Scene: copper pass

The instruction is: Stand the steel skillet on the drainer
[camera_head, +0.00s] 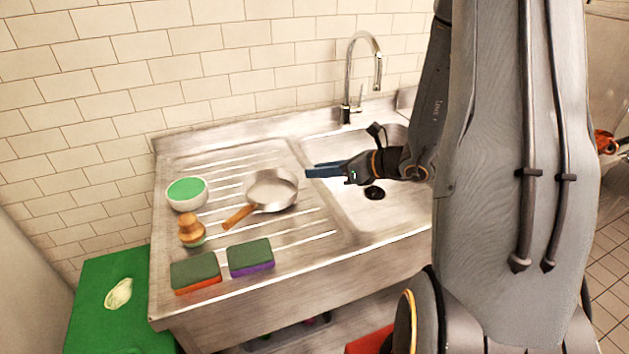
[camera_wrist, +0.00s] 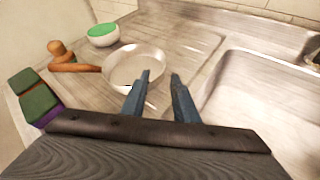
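The steel skillet (camera_head: 272,188) sits flat on the ribbed drainer (camera_head: 318,222), its wooden handle pointing to the lower left. In the wrist view the skillet (camera_wrist: 121,68) lies ahead and to the left, handle toward the left. My gripper (camera_head: 308,171) is just right of the pan, over the drainer's sink-side edge. In the wrist view my gripper (camera_wrist: 160,76) shows two blue fingers apart with nothing between them. The left finger overlaps the pan's near right rim in that view; I cannot tell whether they touch.
A green-topped white bowl (camera_head: 187,194), a wooden brush (camera_head: 191,231) and two sponges, one orange-based (camera_head: 195,272) and one purple-based (camera_head: 250,258), stand around the skillet. The sink basin (camera_head: 375,215) and tap (camera_head: 347,75) are to the right. The drainer's front right is clear.

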